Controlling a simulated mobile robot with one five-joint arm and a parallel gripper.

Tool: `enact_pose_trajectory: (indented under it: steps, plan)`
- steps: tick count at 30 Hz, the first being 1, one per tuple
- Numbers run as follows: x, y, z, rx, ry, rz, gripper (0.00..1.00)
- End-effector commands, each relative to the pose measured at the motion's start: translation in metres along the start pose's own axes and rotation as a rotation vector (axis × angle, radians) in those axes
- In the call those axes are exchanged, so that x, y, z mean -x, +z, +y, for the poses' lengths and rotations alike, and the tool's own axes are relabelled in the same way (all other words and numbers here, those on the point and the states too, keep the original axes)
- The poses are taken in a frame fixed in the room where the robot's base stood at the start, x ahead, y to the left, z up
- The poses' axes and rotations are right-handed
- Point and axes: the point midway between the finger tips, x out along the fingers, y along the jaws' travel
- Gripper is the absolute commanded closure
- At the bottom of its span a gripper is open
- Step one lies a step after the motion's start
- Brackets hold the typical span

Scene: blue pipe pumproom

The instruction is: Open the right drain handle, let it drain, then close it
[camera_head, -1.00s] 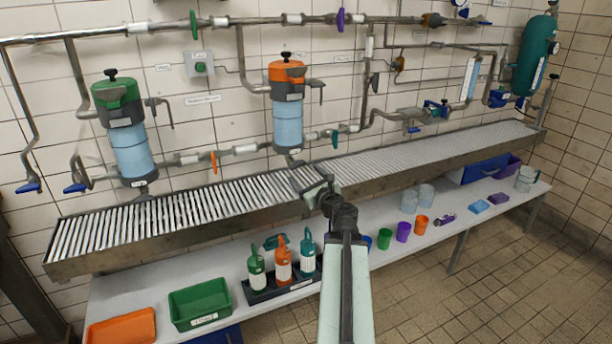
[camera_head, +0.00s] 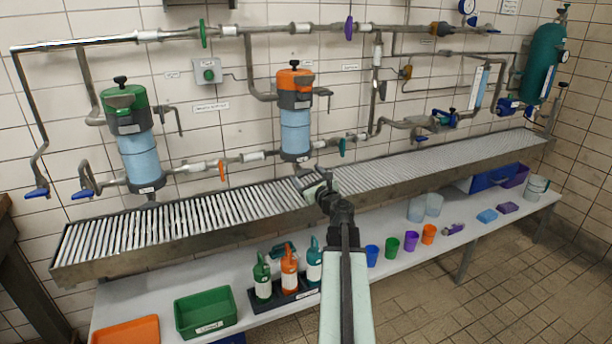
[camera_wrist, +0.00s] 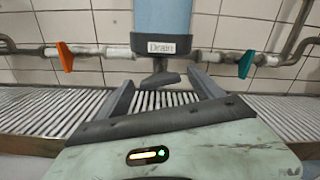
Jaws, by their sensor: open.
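The right filter housing (camera_head: 295,125) has an orange cap and a blue bowl. In the wrist view its bowl (camera_wrist: 162,22) bears a "Drain" label (camera_wrist: 168,47). The dark grey drain handle (camera_wrist: 160,78) hangs just below that label, its bar lying roughly level. My gripper (camera_wrist: 161,84) is open, with one finger to each side of the handle in the picture. I cannot tell whether either finger touches it. In the head view my gripper (camera_head: 308,180) is just below the housing and partly hides the handle area.
A slatted metal drain trough (camera_head: 180,222) runs under the pipes. An orange valve (camera_wrist: 65,57) and a teal valve (camera_wrist: 246,63) flank the bowl on the pipe. The left filter housing (camera_head: 135,140) has a green cap. Bottles (camera_head: 289,272) stand on the lower shelf.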

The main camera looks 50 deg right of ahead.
Motion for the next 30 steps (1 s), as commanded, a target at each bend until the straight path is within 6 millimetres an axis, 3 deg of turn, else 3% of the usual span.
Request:
enact_pose_trajectory:
  steps: [2, 8, 9, 20, 30]
  plan:
    - [0.0, 0.0, -0.001, 0.0, -0.001, 0.0, 0.29]
    - [0.001, -0.001, -0.002, 0.0, -0.002, 0.001, 0.85]
    - [-0.001, -0.004, -0.015, 0.0, -0.012, 0.003, 0.86]
    - [0.002, -0.001, -0.005, 0.071, -0.007, 0.002, 0.86]
    - [0.002, -0.002, -0.004, 0.336, -0.006, 0.004, 0.86]
